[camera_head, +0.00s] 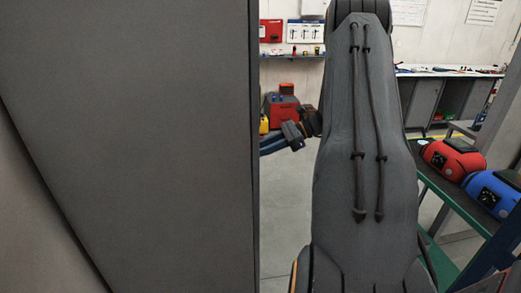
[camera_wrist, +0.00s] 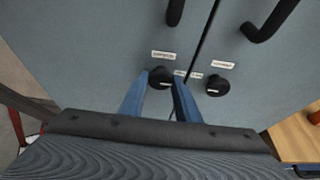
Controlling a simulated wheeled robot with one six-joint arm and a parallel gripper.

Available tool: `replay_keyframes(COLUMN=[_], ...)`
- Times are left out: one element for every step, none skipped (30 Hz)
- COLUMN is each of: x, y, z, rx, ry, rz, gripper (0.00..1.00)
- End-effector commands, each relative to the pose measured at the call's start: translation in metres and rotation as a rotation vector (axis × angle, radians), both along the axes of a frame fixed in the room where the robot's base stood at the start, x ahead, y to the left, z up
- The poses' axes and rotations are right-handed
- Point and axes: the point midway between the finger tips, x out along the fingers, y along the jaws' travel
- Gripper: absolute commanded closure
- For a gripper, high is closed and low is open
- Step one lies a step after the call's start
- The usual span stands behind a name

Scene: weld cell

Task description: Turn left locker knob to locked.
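In the wrist view, the left locker knob (camera_wrist: 160,77) is a round black knob on a grey-blue door, below a white label (camera_wrist: 163,55). The label's text is too small to read. My gripper (camera_wrist: 161,82) has its two blue fingers apart, one on each side of this knob. Whether they touch it cannot be told. The knob's lower part and its pointer position are not clear. In the head view, my gripper (camera_head: 272,145) shows partly beside a dark panel's edge; the knob is hidden there.
A second black knob (camera_wrist: 217,85) sits close to the right, under its own label (camera_wrist: 222,64). Black door handles (camera_wrist: 272,20) hang above. A large dark panel (camera_head: 130,130) fills the head view's left. A rack (camera_head: 450,195) with red and blue machines stands at right.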

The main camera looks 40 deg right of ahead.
Motion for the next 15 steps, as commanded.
replay_keyframes(x=[-0.0002, -0.0002, -0.0002, -0.0003, -0.0004, -0.0003, -0.0003, -0.0004, -0.0004, -0.0004, -0.0005, -0.0007, -0.0008, -0.0007, -0.0006], y=[0.0, 0.0, 0.0, 0.0, 0.0, 0.0, 0.0, -0.0001, -0.0001, -0.0002, -0.0002, 0.0, 0.0, 0.0, -0.0001], z=[0.0001, 0.0002, 0.0002, 0.0002, 0.0001, -0.0001, -0.0001, -0.0001, -0.0002, -0.0002, -0.0002, -0.0003, -0.0005, -0.0007, -0.0008], rx=[0.0, 0.0, 0.0, -0.001, -0.003, -0.005, -0.007, -0.01, -0.015, -0.02, -0.025, -0.034, -0.04, -0.048, -0.06], ry=[0.0, 0.0, -0.001, -0.003, -0.006, -0.01, -0.015, -0.021, -0.032, -0.042, -0.052, -0.07, -0.085, -0.101, -0.126], rz=[0.001, 0.0, 0.0, 0.0, 0.0, 0.0, 0.0, 0.0, 0.001, 0.001, 0.0, 0.001, 0.001, 0.0, -0.001], gripper=[0.93, 0.93, 0.93, 0.93, 0.93, 0.93, 0.93, 0.93, 0.93, 0.93, 0.93, 0.93, 0.93, 0.93, 0.93])
